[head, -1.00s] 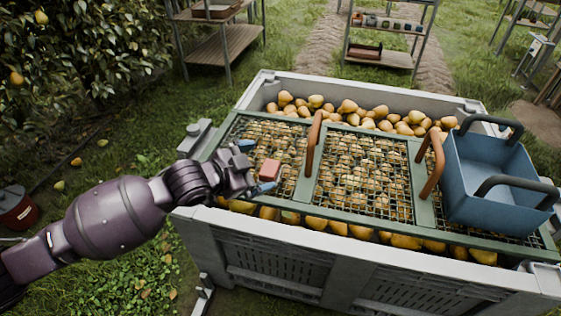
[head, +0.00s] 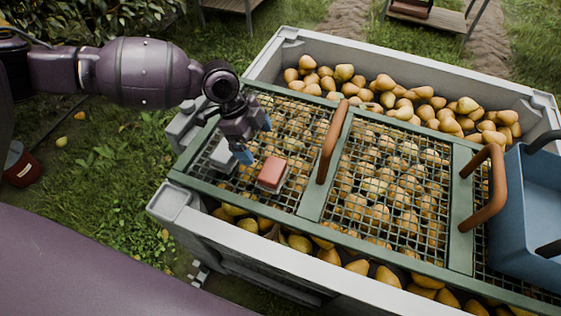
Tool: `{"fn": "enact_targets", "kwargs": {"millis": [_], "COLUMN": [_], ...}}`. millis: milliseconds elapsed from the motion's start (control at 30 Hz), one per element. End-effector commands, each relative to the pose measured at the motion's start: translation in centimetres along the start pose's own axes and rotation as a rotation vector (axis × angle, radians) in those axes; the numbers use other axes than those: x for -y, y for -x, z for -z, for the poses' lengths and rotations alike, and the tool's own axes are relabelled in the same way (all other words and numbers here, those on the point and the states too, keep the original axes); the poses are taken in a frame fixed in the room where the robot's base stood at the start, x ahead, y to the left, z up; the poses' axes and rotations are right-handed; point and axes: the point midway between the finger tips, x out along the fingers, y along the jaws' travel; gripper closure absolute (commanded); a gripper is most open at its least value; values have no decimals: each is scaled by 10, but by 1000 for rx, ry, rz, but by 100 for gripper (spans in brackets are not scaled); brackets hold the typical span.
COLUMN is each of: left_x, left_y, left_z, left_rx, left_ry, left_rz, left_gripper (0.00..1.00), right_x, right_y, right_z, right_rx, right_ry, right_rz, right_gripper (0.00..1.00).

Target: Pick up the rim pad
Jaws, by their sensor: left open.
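Two small blocks lie on the left mesh panel of the green grate (head: 310,204). One is red on a pale base (head: 272,172); the other is pale grey (head: 223,155). I cannot tell for sure which is the rim pad. My left gripper (head: 255,140) is open, with blue fingertips apart and nothing between them. It points down over the mesh, just right of the grey block and up-left of the red one, and partly covers the grey block. My right gripper is not in view.
The grate lies across a grey bin (head: 168,200) full of pears (head: 385,98). Brown handles (head: 332,140) stand up from the grate. A blue tote (head: 525,215) sits at the right. A grey fitting (head: 187,128) is at the bin's left rim.

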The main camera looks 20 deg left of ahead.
Motion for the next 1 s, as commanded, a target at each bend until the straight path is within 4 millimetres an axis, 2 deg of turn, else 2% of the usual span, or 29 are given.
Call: {"fn": "enact_targets", "kwargs": {"millis": [167, 367, 500, 700, 1000], "left_x": [0, 0, 0, 1, 0], "left_y": [-8, -36, -53, -63, -102], "left_z": [0, -1, -1, 1, 2], "left_rx": [3, 2, 3, 2, 3], "left_ry": [-30, -28, -27, -28, -26], "left_rz": [0, -2, -1, 2, -1], "left_gripper": [0, 0, 0, 0, 0], "right_x": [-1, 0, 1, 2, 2], "right_y": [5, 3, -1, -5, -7], "right_z": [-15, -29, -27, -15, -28], "right_rx": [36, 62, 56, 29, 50], "right_ry": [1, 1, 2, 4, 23], "right_rz": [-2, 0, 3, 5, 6], "right_gripper": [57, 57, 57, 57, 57]}}
